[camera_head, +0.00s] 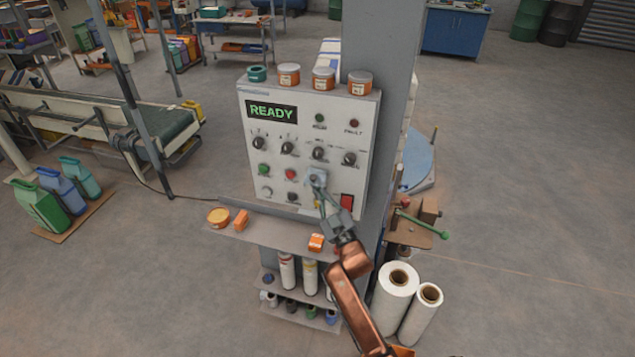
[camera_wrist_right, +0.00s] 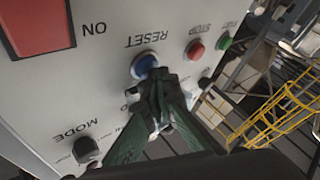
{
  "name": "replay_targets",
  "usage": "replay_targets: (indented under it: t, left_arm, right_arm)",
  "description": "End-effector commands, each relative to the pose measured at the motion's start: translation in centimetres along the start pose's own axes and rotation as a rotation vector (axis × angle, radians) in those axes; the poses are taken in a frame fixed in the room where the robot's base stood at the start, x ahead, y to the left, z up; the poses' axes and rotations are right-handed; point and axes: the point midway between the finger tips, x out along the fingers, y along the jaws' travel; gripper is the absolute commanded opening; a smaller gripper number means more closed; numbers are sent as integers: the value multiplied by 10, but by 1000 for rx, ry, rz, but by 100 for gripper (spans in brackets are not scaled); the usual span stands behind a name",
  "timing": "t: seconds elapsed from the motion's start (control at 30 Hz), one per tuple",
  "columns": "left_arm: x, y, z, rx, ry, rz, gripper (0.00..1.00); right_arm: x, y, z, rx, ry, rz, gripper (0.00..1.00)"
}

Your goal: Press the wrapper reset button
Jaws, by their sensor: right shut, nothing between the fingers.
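The grey-white control panel (camera_head: 250,135) is mounted on a grey column, and its display (camera_head: 271,112) reads READY in green. In the right wrist view, the round blue button (camera_wrist_right: 145,65) has the label RESET, upside down. My right gripper (camera_head: 318,183) is shut and empty, with its fingertips at the panel's front. In the wrist view the fingertips (camera_wrist_right: 160,82) overlap the near edge of the blue button. I cannot tell whether they touch it. In the head view the gripper largely hides the button. My left gripper is not in view.
The green button (camera_head: 264,169) and red STOP button (camera_head: 291,173) sit left of the gripper; a red switch (camera_head: 347,203) sits right. Black knobs run above. A shelf (camera_head: 270,233) with small orange items juts out below. White film rolls (camera_head: 395,296) stand at lower right.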

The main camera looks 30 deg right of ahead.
Motion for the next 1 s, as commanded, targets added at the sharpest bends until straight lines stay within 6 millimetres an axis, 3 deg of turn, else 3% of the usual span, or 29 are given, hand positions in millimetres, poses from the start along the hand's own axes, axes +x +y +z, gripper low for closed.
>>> replay_targets:
  t: [0.67,1.0]
  left_arm:
    - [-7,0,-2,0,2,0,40]
    - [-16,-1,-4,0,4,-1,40]
  right_arm:
    - [-13,-9,-8,1,-1,0,0]
    - [-34,-24,-25,2,-2,0,0]
